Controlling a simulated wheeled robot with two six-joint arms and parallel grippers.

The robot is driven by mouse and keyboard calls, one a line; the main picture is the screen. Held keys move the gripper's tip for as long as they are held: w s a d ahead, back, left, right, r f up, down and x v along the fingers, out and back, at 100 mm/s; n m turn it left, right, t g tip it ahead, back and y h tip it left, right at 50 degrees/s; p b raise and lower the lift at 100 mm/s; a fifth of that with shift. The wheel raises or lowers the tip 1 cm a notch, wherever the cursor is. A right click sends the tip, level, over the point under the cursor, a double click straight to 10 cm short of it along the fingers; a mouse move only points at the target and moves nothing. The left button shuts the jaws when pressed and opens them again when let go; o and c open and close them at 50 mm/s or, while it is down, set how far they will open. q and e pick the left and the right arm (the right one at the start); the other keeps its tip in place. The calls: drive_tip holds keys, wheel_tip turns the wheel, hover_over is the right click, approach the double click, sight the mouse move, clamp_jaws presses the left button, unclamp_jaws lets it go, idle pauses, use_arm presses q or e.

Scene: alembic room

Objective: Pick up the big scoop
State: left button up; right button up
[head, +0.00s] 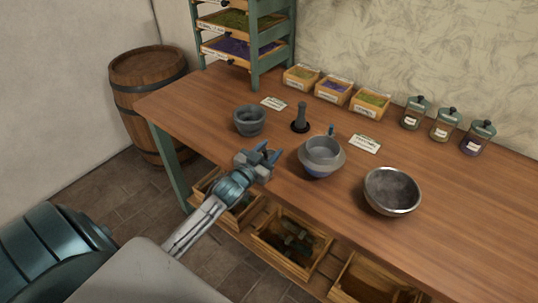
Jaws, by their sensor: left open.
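A grey round cup (323,148) with a short blue handle pointing to the back sits at the middle of the wooden table; it looks like the big scoop. It rests in or on a wider grey dish (309,162) with a blue underside; I cannot tell exactly how they join. My left gripper (267,155) is open and empty at the table's front edge, left of the scoop and apart from it. Its fingers point towards the back right. My right gripper is not in view.
A grey mortar (249,121), a dark pestle (301,118) and a metal bowl (392,192) stand on the table (460,215). Small labelled boxes (336,89) and glass jars (441,124) line the back. A barrel (150,95) stands left.

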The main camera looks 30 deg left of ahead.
use_arm(q)
drive_tip(key=shift+w, duration=0.1)
clamp_jaws()
drive_tip(key=shift+r, duration=0.1)
idle(0.3)
drive_tip(key=shift+r, duration=0.6)
drive_tip(key=shift+s+a+r+b, duration=0.1)
drive_tip(key=shift+s+r+b, duration=0.2)
drive_tip(key=shift+r, duration=0.2)
drive_tip(key=shift+s+a+r+b, duration=0.1)
drive_tip(key=shift+s+r+b, duration=0.1)
drive_tip(key=shift+r+b, duration=0.25)
drive_tip(key=s+a+r+b, duration=0.1)
drive_tip(key=s+a, duration=0.1)
drive_tip(key=s, duration=0.5)
drive_tip(key=s+a+b, duration=0.1)
drive_tip(key=s+a, duration=0.2)
drive_tip(key=s, duration=0.4)
drive_tip(key=shift+r, duration=0.35)
